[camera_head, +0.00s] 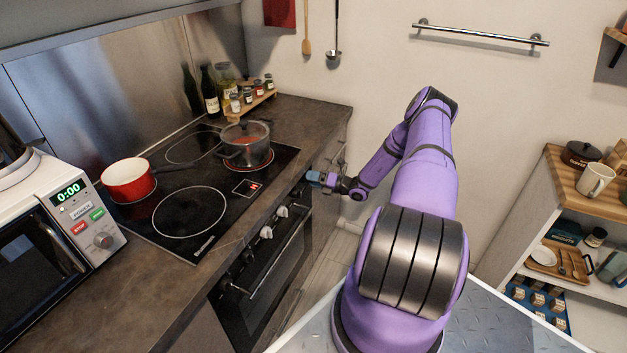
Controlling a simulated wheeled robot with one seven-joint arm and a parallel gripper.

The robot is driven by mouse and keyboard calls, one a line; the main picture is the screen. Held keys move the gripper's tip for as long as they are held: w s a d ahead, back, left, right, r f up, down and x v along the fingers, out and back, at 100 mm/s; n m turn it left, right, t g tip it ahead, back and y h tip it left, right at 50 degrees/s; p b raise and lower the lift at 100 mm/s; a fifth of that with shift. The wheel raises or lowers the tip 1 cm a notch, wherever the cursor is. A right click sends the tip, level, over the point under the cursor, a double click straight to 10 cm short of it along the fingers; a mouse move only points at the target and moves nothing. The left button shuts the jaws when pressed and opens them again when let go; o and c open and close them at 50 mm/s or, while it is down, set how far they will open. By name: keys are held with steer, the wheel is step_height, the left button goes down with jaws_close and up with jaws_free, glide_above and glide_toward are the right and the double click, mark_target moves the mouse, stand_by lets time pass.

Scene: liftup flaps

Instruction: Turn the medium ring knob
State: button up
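The black cooktop (222,226) is set in the dark counter and has several ring outlines. Below its front edge, the oven front carries a row of knobs. Two pale knobs show clearly, one nearer the far end (282,211) and one closer to me (266,232). No readable labels tell which one is the medium ring knob. My gripper (314,177) is small in view, at the far right end of the oven front, beyond the visible knobs and apart from them. Its blue fingertips point left toward the panel. Whether they are open, or touch a knob hidden there, cannot be seen.
A grey lidded pot (245,145) stands on a red-glowing ring at the back right. A red and white pan (128,180) sits on the left ring. A microwave (55,240) stands at the left. The oven handle (272,268) sticks out below the knobs.

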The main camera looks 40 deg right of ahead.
steer(key=v, duration=1.1)
stand_by(0.5)
